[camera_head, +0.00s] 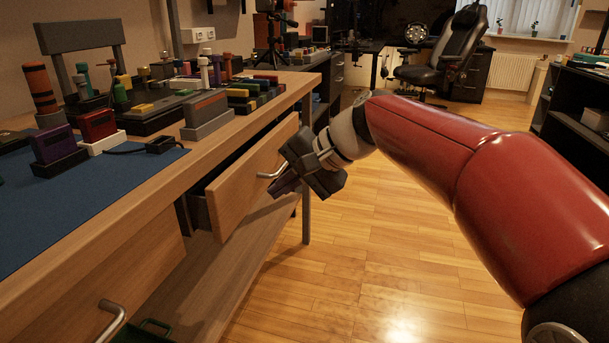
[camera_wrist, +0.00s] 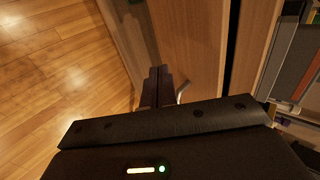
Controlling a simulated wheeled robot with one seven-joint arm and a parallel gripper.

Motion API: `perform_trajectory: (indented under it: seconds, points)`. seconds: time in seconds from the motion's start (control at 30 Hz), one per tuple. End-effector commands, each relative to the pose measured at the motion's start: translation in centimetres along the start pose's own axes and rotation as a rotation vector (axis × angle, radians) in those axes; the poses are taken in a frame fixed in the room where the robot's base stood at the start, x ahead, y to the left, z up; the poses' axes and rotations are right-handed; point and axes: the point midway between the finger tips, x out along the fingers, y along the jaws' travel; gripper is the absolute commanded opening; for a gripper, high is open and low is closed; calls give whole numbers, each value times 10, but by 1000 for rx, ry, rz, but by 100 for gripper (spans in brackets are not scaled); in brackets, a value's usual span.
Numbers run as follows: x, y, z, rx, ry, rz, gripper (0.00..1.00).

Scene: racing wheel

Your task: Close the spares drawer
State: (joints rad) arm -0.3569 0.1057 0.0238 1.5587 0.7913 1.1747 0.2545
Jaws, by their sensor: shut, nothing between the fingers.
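The spares drawer (camera_head: 247,187) stands partly open under the workbench top, with a dark gap behind its wooden front. Its curved metal handle (camera_head: 269,175) is on the front's outer face. My gripper (camera_head: 283,187) is shut and empty, close to the drawer front by the handle. In the wrist view the shut fingers (camera_wrist: 155,85) are beside the wooden drawer front (camera_wrist: 189,45), and part of the handle (camera_wrist: 182,88) shows just right of them. I cannot tell whether the fingers touch the front.
The workbench top (camera_head: 235,112) holds a blue mat (camera_head: 80,205) and several coloured blocks and tools. A second drawer handle (camera_head: 112,318) is at the lower left, near a green bin (camera_head: 150,330). The floor (camera_head: 370,240) right of the bench is clear. An office chair (camera_head: 445,55) stands far back.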

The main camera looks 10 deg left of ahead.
Motion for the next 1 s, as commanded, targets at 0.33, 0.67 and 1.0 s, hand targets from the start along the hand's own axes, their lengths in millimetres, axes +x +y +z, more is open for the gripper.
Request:
perform_trajectory:
  seconds: [0.33,0.67,1.0]
  points:
    - [30,-26,0,0,1,0,0]
    - [31,-27,0,0,2,0,0]
    - [61,-60,0,-1,-2,1,0]
